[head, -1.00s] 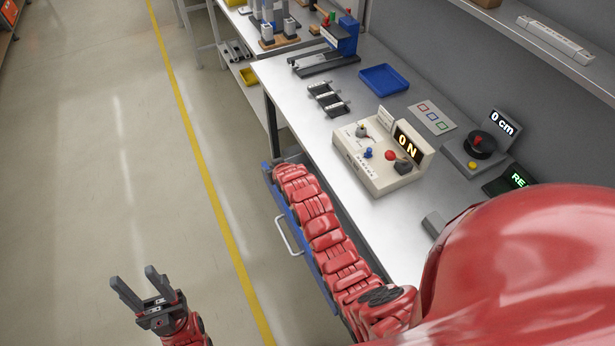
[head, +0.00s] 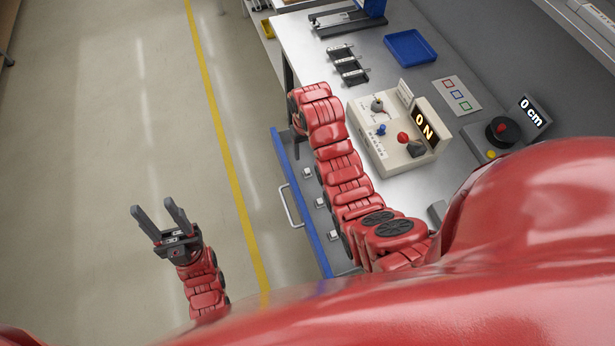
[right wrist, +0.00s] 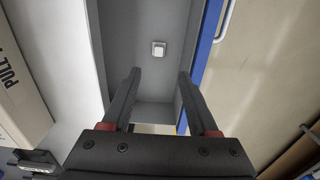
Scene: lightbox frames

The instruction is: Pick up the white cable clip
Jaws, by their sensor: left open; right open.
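An open drawer with a blue front (head: 299,198) sticks out below the bench. Several small white pieces lie along its grey floor in the head view, such as this white cable clip (head: 306,173), another (head: 320,202) and another (head: 333,235). In the right wrist view one white clip (right wrist: 158,48) lies on the drawer floor, beyond and between the fingertips. My right gripper (right wrist: 160,76) is open and empty, pointing into the drawer; it is hidden in the head view. My left gripper (head: 160,212) is open and empty, over the floor at left.
A beige control box (head: 385,150) with knobs stands on the bench, right of my right arm. A blue tray (head: 410,47) and a black rack (head: 347,65) are further back. The drawer handle (head: 290,205) faces the open floor.

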